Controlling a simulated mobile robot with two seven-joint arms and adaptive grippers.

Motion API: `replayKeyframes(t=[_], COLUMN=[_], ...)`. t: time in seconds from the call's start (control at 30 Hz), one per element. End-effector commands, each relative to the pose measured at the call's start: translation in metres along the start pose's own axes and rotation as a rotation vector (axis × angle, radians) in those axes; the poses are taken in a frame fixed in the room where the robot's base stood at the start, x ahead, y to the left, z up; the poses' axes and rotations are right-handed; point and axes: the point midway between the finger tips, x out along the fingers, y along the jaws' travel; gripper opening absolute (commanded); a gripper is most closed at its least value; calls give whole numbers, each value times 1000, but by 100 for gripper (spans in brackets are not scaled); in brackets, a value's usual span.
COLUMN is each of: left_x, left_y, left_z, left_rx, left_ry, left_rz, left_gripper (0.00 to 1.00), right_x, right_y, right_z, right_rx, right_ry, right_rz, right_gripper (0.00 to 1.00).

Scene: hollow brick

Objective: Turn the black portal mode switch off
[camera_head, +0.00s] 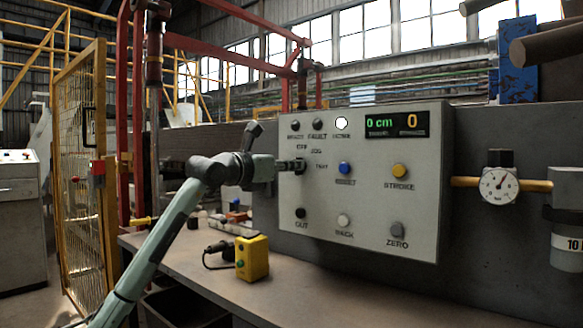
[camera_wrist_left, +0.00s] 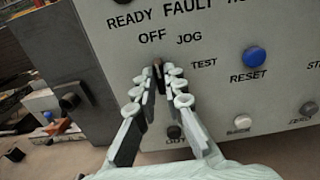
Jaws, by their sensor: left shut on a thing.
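The black portal mode switch (camera_wrist_left: 158,66) is a small dark knob on a light grey control panel (camera_head: 362,222). The labels OFF, JOG and TEST stand around it. My left gripper (camera_head: 294,166) reaches in from the left to the panel's left side. In the left wrist view its fingertips (camera_wrist_left: 161,72) are closed around the knob. The fingers hide much of the knob, so I cannot tell which label it points to. My right gripper is not in view.
The panel also carries a blue RESET button (camera_head: 344,168), a yellow STROKE button (camera_head: 399,171), a grey ZERO button (camera_head: 397,229) and a lit display (camera_head: 396,124). A yellow box (camera_head: 252,257) stands on the bench below. A pressure gauge (camera_head: 499,186) is at the right.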

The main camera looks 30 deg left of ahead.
Motion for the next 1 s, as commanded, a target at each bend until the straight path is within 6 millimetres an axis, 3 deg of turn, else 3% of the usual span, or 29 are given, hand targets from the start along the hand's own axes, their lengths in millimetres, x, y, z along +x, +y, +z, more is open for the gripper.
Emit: replayKeyframes(t=[0.37,0.4,0.53,0.83,1.0], left_x=[0,0,0,-1,-18], left_y=[0,0,0,0,1], left_z=[-1,-1,-1,0,-1], left_rx=[-7,-7,-6,-5,-2], left_ry=[2,2,1,0,1], left_rz=[-1,-1,-1,0,2], left_gripper=[0,15,31,31,31], right_x=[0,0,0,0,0], right_y=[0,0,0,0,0], right_z=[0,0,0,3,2], right_rx=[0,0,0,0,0], right_ry=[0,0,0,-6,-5], right_rz=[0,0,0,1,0], right_gripper=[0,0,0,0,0])
